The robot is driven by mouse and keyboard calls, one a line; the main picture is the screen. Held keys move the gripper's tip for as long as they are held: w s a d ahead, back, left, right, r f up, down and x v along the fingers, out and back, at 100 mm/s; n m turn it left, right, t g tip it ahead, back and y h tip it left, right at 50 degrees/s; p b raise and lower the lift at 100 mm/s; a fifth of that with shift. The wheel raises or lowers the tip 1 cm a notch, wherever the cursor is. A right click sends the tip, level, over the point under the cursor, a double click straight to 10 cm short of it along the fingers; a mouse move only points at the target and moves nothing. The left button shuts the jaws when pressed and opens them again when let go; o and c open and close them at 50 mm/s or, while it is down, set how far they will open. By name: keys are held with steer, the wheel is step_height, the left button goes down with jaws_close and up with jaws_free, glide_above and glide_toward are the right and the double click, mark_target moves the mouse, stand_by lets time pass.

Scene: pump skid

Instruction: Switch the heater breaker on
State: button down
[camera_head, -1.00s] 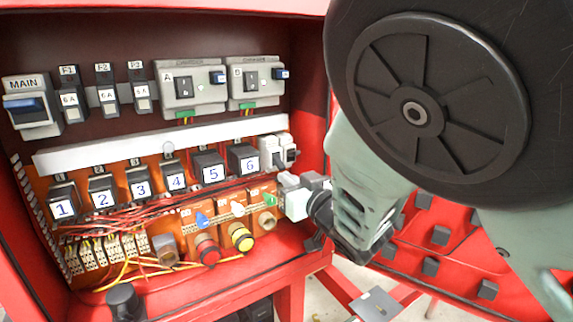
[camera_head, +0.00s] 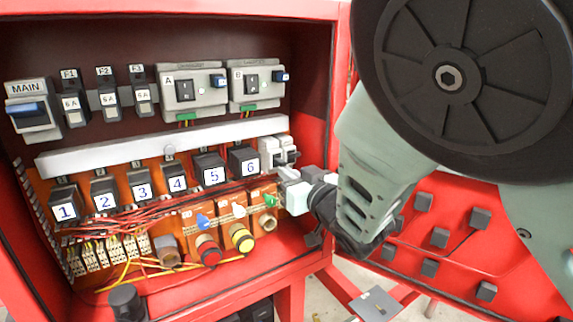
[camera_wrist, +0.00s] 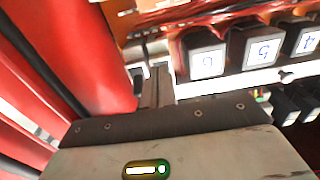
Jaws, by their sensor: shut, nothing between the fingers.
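Two small white breakers (camera_head: 267,151) with dark levers sit side by side at the right end of the relay row, right of relay 6. Their labels are too small to read, so I cannot tell which is the heater breaker or how its lever stands. My gripper (camera_head: 283,174) is just below them, fingers together and empty. In the wrist view my gripper (camera_wrist: 157,76) points at the breakers (camera_wrist: 157,48), its fingertips overlapping them and partly hiding them. I cannot tell whether they touch.
Relay 6 (camera_head: 242,159) stands close left of the breakers. The red cabinet side wall (camera_head: 312,125) is close on their right. A white duct (camera_head: 160,145) runs above the relays. Coloured knobs, including a green one (camera_head: 270,200), lie below my gripper.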

steer(key=b+v, duration=0.1)
steer(key=v, duration=0.6)
steer(key=shift+f+b, duration=0.2)
steer(key=shift+b, duration=0.2)
stand_by(0.4)
steer(key=s+d+f+m+g+h+b, duration=0.1)
steer(key=s+d+f+g+h+b, duration=0.1)
steer(key=s+f+g+h, duration=0.3)
steer(key=s+d+f+m+g+b, duration=0.1)
steer(key=s+d+f+g+b, duration=0.15)
steer(key=f, duration=0.45)
steer(key=s+d+f+n+g+h+b, duration=0.1)
steer(key=s+d+g+h, duration=0.1)
steer(key=s, duration=0.8)
steer(key=s+d+f+n+g+h+b, duration=0.2)
steer(key=s+d+g, duration=0.3)
steer(key=s, duration=0.5)
steer(key=shift+s+d, duration=0.15)
steer(key=shift+s, duration=0.05)
steer(key=shift+g, duration=0.25)
